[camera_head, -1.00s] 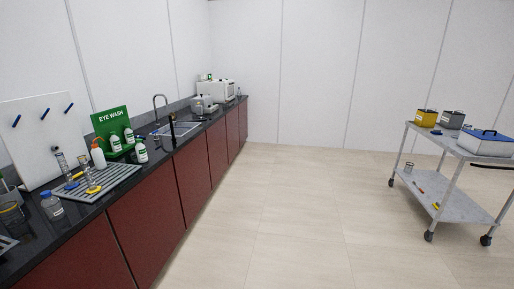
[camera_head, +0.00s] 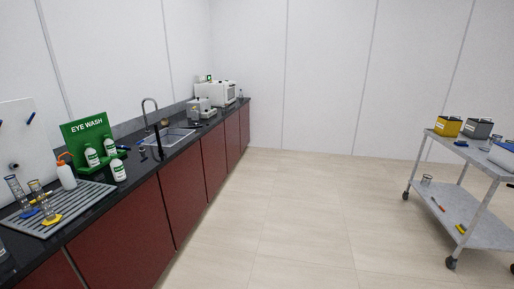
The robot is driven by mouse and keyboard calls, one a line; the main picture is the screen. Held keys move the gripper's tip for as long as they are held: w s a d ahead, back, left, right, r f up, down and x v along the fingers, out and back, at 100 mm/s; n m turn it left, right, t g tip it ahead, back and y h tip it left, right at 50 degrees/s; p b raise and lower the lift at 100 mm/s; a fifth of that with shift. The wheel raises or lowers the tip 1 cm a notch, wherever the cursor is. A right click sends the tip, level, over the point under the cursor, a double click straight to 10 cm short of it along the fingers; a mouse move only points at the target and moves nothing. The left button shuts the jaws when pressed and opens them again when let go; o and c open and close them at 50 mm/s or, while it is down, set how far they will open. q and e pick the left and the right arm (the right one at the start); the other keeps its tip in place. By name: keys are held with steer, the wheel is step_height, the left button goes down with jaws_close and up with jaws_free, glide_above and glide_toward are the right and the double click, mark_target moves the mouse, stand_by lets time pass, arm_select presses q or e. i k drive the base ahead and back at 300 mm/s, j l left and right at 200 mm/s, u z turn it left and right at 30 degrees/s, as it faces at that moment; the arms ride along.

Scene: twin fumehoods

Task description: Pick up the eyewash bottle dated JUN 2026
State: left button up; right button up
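Several white-and-green eyewash bottles stand on the black counter at the left. Two are in the green EYE WASH stand (camera_head: 84,130): a left bottle (camera_head: 92,156) and a right bottle (camera_head: 111,149). A third bottle (camera_head: 118,171) stands upright on the counter in front of the stand. The dates on their labels are too small to read, so I cannot tell which is JUN 2026. Neither of my grippers is in view.
A sink (camera_head: 170,136) lies beyond the stand. A metal cart (camera_head: 471,157) stands at the right. The floor between is clear.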

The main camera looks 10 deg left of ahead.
mark_target(109, 146)
steer(key=i, duration=0.8)
steer(key=i+u, duration=0.3)
steer(key=i+l+u, duration=0.15)
steer(key=i+u, duration=0.15)
steer(key=i, duration=0.2)
steer(key=i+u, duration=0.3)
steer(key=u, duration=0.15)
steer(key=i+l+u, duration=0.2)
steer(key=u, duration=0.25)
steer(key=i+l+u, duration=0.25)
steer(key=u, duration=0.2)
steer(key=i+l+u, duration=0.25)
steer(key=u, duration=0.2)
steer(key=i+l+u, duration=0.2)
steer(key=l+u, duration=0.2)
steer(key=l, duration=0.15)
steer(key=i+l+u, duration=0.2)
steer(key=k+l, duration=0.1)
